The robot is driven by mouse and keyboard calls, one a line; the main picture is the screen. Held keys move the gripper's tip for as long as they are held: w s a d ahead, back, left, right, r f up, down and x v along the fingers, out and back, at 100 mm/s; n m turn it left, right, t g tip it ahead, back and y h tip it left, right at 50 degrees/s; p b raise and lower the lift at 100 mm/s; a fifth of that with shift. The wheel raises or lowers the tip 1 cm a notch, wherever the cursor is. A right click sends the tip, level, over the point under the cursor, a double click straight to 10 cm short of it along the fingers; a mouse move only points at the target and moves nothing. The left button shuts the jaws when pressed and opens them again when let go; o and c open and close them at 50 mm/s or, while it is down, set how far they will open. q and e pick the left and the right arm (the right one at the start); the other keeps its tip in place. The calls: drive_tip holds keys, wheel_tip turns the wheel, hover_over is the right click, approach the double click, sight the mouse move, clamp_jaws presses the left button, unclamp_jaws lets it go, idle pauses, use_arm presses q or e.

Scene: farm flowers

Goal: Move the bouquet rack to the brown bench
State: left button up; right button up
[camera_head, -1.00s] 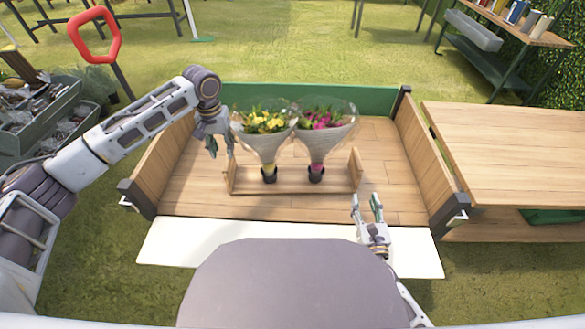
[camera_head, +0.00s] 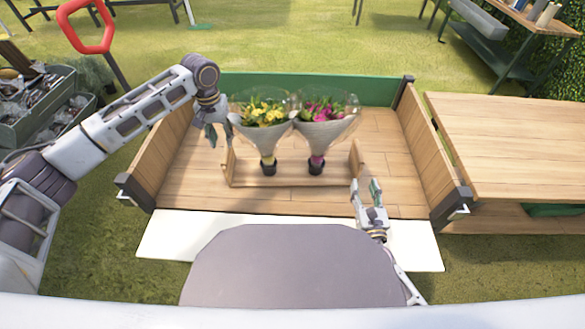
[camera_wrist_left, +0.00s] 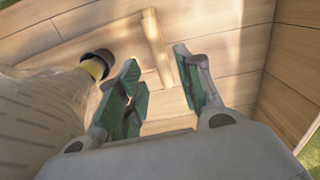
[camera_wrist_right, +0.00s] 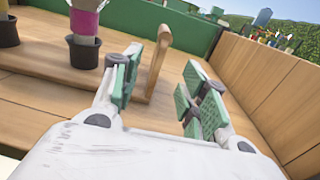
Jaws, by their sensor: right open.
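The bouquet rack (camera_head: 291,177) is a low wooden carrier with upright ends, standing in a wooden cart bed. It holds a yellow bouquet (camera_head: 263,112) and a pink bouquet (camera_head: 323,112), both upright in dark cups. My left gripper (camera_head: 215,140) is open at the rack's left end. In the left wrist view, the rack's end upright (camera_wrist_left: 156,45) lies ahead of the gap between the fingers. My right gripper (camera_head: 366,188) is open and empty, just in front of the rack's right end. In the right wrist view, that upright (camera_wrist_right: 156,62) stands ahead, near the left finger. The brown bench (camera_head: 515,140) stands at the right.
The cart has wooden side walls (camera_head: 425,150) and a green back wall (camera_head: 300,84). The bench top is bare where visible. A shelf stands at the back right.

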sight(357, 158)
use_arm(q)
drive_tip(key=shift+f, duration=6.45)
use_arm(e)
drive_tip(key=shift+w+a, duration=0.15)
drive_tip(key=shift+w, duration=6.25)
use_arm(q)
clamp_jaws()
use_arm(e)
drive_tip(key=c, duration=0.8)
clamp_jaws()
use_arm(q)
drive_tip(key=shift+r, duration=0.1)
use_arm(e)
drive_tip(key=shift+r, duration=0.1)
